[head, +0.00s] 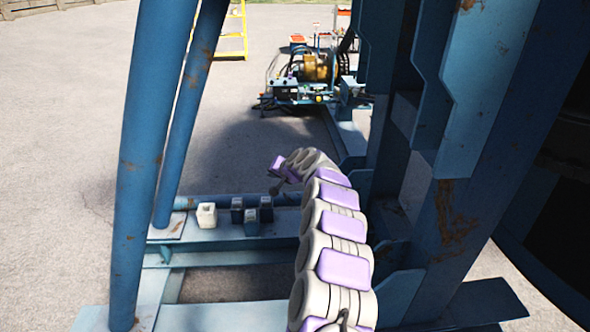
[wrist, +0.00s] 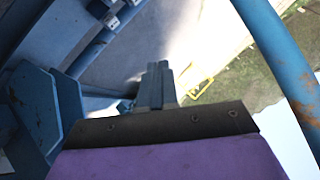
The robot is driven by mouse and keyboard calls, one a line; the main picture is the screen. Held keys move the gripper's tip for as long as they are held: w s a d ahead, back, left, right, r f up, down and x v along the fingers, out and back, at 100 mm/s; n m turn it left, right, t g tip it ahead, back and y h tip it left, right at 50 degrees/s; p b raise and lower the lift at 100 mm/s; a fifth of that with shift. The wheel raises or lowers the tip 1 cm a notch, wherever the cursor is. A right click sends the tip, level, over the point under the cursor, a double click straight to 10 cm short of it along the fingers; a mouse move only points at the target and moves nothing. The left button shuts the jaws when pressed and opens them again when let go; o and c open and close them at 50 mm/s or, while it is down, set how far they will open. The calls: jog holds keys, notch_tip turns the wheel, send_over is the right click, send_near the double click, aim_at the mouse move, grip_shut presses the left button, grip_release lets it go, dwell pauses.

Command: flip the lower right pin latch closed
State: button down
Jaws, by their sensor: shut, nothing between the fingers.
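My gripper (wrist: 155,82) is shut and empty in the wrist view, its narrow grey fingers together ahead of the dark plate and purple wrist. In the head view my grey and purple arm rises from the bottom and bends left at its far end, beside the blue reel frame (head: 395,150). The fingers are not clear there. In the wrist view a faceted blue steel part (wrist: 38,108) is left of the fingers, apart from them. I cannot make out the lower right pin latch or its position in either view.
A slanted blue post (head: 150,150) stands left of my arm, and a post (wrist: 280,65) shows right of the fingers. Small blocks (head: 207,215) sit on the low blue base (head: 215,242). A yellow-drum winch (head: 318,70) stands behind. Open pavement (head: 70,130) lies left.

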jog(key=s+a+r+n+g, duration=0.2)
jog(key=s+r, duration=0.2)
jog(key=s, duration=0.6)
jog(key=s+a+r+n+g+y, duration=0.1)
jog(key=s+r+g, duration=0.25)
jog(key=s, duration=0.65)
jog(key=s+a+r+n+g, duration=0.15)
jog(key=s+r, duration=0.35)
jog(key=s, duration=0.6)
jog(key=s+d+f+g+h, duration=0.1)
jog(key=s+d, duration=0.5)
jog(key=s, duration=0.6)
jog(key=s+d+f+g+h, duration=0.1)
jog(key=s+d+f+h, duration=0.2)
jog(key=s+d, duration=0.4)
jog(key=s+d+f+g+h, duration=0.2)
jog(key=s+d, duration=0.5)
jog(key=s, duration=1)
jog(key=shift+d+f+m+h, duration=0.25)
jog(key=shift+f+m+h, duration=0.1)
jog(key=shift+m+h, duration=0.1)
